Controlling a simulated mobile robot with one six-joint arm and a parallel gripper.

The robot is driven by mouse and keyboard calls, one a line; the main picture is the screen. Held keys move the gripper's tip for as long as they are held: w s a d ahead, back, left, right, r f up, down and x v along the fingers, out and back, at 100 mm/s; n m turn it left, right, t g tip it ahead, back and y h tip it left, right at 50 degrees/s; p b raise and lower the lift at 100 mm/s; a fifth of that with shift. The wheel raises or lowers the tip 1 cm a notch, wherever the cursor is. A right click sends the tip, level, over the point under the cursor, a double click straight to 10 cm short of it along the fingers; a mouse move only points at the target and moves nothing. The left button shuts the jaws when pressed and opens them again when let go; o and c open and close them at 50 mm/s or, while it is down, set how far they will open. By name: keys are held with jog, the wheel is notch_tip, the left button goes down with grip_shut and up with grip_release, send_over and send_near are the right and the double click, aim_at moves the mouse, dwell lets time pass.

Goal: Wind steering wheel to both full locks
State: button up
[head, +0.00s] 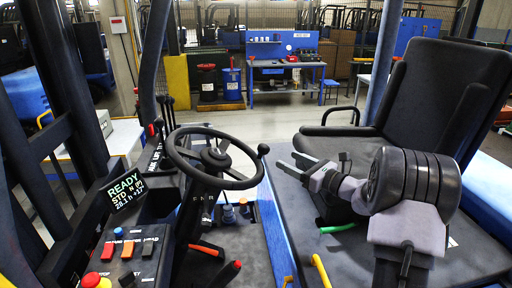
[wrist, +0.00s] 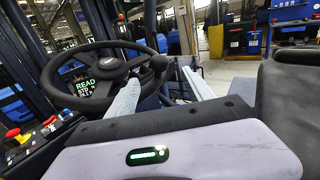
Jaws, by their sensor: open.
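The black steering wheel (head: 184,153) stands on its column left of centre in the head view, with a black spinner knob (head: 263,149) at its right rim. My gripper (head: 291,162) is to the right of the wheel, its two pale fingers parted and pointing at the knob side. Nothing is between the fingers in the head view. In the wrist view the wheel (wrist: 52,75) fills the upper left, and its knob (wrist: 158,63) shows beyond and between the fingertips. The gap there looks clear, so the gripper seems apart from the knob.
A display reading READY (head: 124,189) and a button panel (head: 125,250) are left of the wheel. Levers (head: 166,112) rise behind it. The black seat (head: 445,95) is on the right, beyond my arm. A blue workbench (head: 285,65) stands far back across open floor.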

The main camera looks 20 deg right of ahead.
aim_at(268, 151)
jog(key=x, duration=1.2)
jog(key=shift+a, duration=0.1)
grip_shut()
